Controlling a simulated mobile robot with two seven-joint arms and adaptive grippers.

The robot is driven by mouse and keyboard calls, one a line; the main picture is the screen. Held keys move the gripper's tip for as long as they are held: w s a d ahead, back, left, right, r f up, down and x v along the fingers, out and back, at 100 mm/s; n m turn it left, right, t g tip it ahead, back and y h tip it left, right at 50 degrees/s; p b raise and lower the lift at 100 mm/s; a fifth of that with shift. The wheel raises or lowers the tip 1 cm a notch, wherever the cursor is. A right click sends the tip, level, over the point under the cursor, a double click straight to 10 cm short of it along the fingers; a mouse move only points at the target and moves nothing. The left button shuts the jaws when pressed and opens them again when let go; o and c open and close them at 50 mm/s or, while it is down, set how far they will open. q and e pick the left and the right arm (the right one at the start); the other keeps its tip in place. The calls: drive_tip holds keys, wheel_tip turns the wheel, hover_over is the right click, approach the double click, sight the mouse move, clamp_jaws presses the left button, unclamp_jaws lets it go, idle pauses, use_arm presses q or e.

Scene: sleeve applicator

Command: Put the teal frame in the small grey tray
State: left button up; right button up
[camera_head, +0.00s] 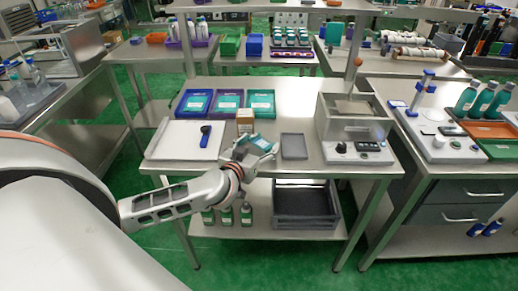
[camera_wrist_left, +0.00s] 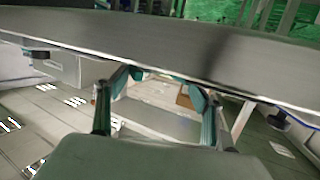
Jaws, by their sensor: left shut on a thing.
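The teal frame (camera_head: 259,144) is in my left gripper (camera_head: 262,152) in the head view, tilted and partly hidden by the fingers. The gripper is shut on it above the front middle of the steel table. The small grey tray (camera_head: 294,146) lies flat and empty on the table, just right of the gripper. In the left wrist view the fingers (camera_wrist_left: 160,80) reach toward a wide grey band, and I cannot tell clearly what that band is. My right gripper is not in view.
A cardboard box (camera_head: 245,121) stands just behind the gripper. A white board (camera_head: 180,140) with a blue-handled tool (camera_head: 205,136) lies to the left. Blue, purple and teal trays (camera_head: 228,103) line the back. A grey machine (camera_head: 353,131) stands right of the small tray.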

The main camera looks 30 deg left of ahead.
use_arm(q)
drive_tip(key=shift+f, duration=0.6)
drive_tip(key=shift+c, duration=0.2)
drive_tip(key=shift+r, duration=0.1)
drive_tip(key=o, duration=1.2)
drive_tip(key=shift+c, duration=0.2)
